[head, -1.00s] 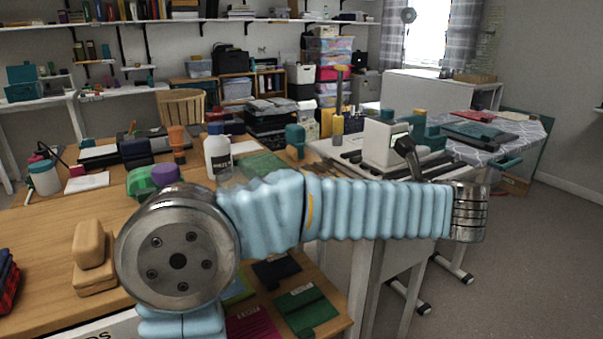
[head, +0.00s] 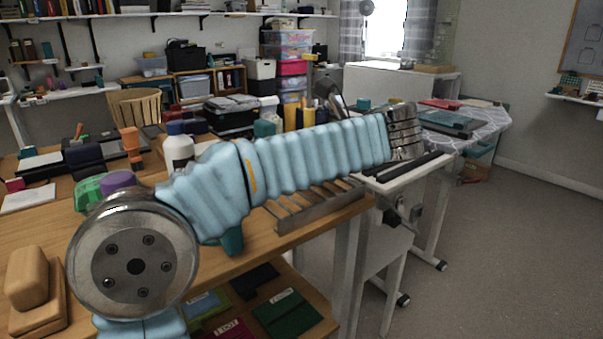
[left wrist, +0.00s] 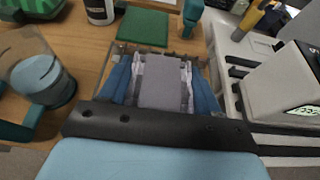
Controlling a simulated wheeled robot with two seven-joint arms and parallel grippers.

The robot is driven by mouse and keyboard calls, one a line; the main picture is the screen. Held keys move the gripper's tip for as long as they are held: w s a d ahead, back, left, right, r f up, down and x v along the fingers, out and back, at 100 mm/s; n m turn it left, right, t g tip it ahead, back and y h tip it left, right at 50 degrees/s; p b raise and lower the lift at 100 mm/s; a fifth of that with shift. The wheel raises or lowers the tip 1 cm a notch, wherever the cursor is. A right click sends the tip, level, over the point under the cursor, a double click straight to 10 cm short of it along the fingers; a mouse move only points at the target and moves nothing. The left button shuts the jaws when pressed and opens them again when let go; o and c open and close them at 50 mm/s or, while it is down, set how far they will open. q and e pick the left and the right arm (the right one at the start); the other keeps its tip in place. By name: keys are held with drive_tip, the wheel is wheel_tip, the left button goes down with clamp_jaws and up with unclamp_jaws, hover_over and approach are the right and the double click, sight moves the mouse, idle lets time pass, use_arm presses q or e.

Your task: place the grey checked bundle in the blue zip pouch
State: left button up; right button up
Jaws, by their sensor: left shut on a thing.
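In the left wrist view my left gripper (left wrist: 162,88) has its two blue fingers closed on the sides of a plain-looking grey block-like thing, which I take to be the grey checked bundle (left wrist: 163,82). Its check pattern is too faint to make out. It is held above the wooden table. My right gripper is in neither view.
A slatted rack (head: 318,205) stands at the table's right edge. The lower shelf holds green (head: 288,312) and magenta (head: 228,330) pouches. A white bottle (head: 179,153) stands behind my arm. In the wrist view a white machine (left wrist: 285,88) is at right, a clear cup (left wrist: 40,75) at left.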

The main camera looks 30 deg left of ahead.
use_arm(q)
drive_tip(key=shift+w+a+f, duration=0.25)
drive_tip(key=shift+w+f, duration=0.15)
drive_tip(key=shift+f, duration=0.25)
drive_tip(key=f, duration=0.2)
drive_tip(key=w+f+b, duration=0.1)
drive_tip(key=f, duration=0.1)
drive_tip(key=shift+a, duration=0.35)
drive_tip(key=shift+f, duration=0.2)
drive_tip(key=shift+f, duration=0.15)
drive_tip(key=o, duration=1)
drive_tip(key=shift+o, duration=0.2)
